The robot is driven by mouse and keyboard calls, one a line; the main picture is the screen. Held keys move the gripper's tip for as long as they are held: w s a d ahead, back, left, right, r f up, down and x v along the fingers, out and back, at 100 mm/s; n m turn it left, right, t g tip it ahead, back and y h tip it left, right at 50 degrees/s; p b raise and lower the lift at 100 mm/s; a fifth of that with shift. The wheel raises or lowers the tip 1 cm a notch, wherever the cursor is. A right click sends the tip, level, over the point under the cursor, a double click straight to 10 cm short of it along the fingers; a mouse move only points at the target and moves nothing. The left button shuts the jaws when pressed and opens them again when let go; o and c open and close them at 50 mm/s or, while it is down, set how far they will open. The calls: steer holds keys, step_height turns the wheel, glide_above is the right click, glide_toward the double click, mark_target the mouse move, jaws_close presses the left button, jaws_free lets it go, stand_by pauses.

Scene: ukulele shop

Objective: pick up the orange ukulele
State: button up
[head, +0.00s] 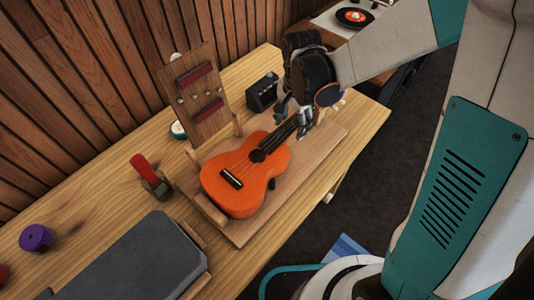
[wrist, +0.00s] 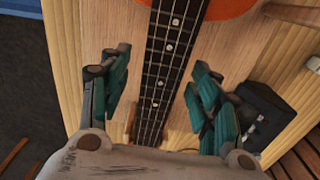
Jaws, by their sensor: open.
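The orange ukulele (head: 245,173) lies face up on a wooden board on the bench, its neck pointing to the upper right in the head view. My gripper (head: 292,118) is at the neck, which it partly hides in that view. In the wrist view the dark fretted neck (wrist: 165,60) runs between the two teal fingers of my gripper (wrist: 157,92). The fingers are wide apart, with a gap on each side of the neck. The edge of the orange body (wrist: 225,8) shows at the top of the wrist view. The headstock is hidden behind my gripper's palm.
The wooden board (head: 308,175) has an upright wooden rack (head: 190,95) behind it. A small black amplifier (head: 262,93) stands beside the neck. A grey case (head: 140,262), a red-handled tool (head: 142,168) and a purple roll (head: 36,238) are at the left.

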steer(key=shift+f, duration=0.65)
steer(key=shift+r, duration=0.1)
steer(key=shift+c, duration=0.4)
jaws_close()
